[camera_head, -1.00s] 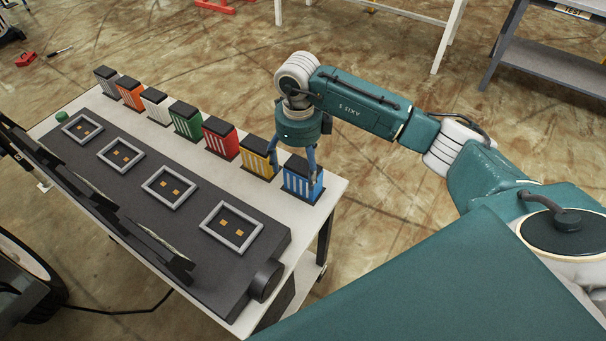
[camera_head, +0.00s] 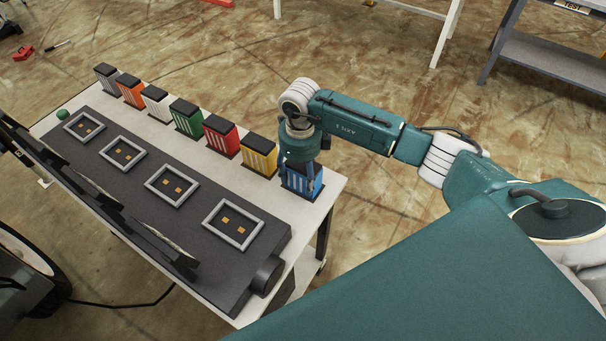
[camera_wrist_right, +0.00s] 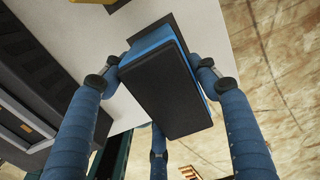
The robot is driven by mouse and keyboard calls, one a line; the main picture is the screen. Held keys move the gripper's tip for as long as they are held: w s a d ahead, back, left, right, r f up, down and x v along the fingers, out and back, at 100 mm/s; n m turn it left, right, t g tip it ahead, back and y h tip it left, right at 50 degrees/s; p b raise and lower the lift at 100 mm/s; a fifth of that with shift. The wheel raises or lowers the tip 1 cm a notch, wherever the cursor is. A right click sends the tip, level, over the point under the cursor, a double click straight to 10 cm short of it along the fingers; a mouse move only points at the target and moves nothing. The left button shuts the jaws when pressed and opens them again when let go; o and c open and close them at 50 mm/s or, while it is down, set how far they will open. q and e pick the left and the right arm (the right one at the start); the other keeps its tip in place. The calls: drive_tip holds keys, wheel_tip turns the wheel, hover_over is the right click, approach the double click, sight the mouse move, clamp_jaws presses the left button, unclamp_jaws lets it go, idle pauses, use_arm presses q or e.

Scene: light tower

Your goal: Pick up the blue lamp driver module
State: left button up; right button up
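The blue lamp driver module (camera_head: 302,184) stands upright at the near right end of the row on the white table, with a black top and pale stripes. My right gripper (camera_head: 301,174) is over it, pointing down, with its fingers reaching down around it. In the right wrist view, the module's black top (camera_wrist_right: 165,88) fills the middle. The fingers of my right gripper (camera_wrist_right: 158,72) are on both sides of it, close to its faces, and look open. Firm contact does not show. A third finger is below the module in that picture. My left gripper is not in view.
A yellow module (camera_head: 260,154) stands just left of the blue one, then red (camera_head: 221,136), green (camera_head: 186,119), white, orange and grey ones. A dark panel (camera_head: 205,230) with several grey square frames lies in front. The table's right edge is close to the blue module.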

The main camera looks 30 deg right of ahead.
drive_tip(key=shift+w+r, duration=0.1)
drive_tip(key=shift+c, duration=1.4)
